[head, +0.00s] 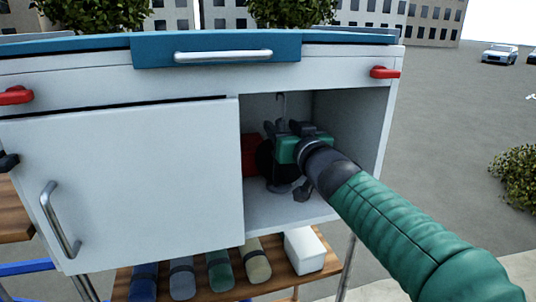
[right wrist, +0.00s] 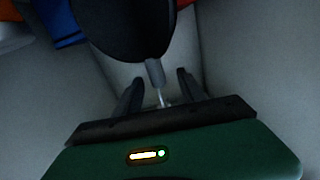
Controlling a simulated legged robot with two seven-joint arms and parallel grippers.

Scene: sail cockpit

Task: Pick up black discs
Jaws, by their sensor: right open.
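A black disc (head: 264,160) shows partly inside the open right compartment of the white cabinet (head: 130,180); my right gripper hides some of it. In the right wrist view a dark rounded piece (right wrist: 125,25), apparently the disc, is just beyond the jaws with a grey rod (right wrist: 155,74) below it. My right gripper (head: 273,138) reaches into the compartment. Its jaws (right wrist: 156,84) are open, with the lower rod showing between the fingertips; I cannot tell whether they touch it. My left gripper is not in view.
A red item (head: 248,155) stands behind the disc. A thin hook (head: 280,100) shows above my gripper. The closed left door (head: 120,185) and the compartment's right wall (head: 368,130) bound the opening. Rolled bundles (head: 220,272) and a white box (head: 304,250) are on the shelf below.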

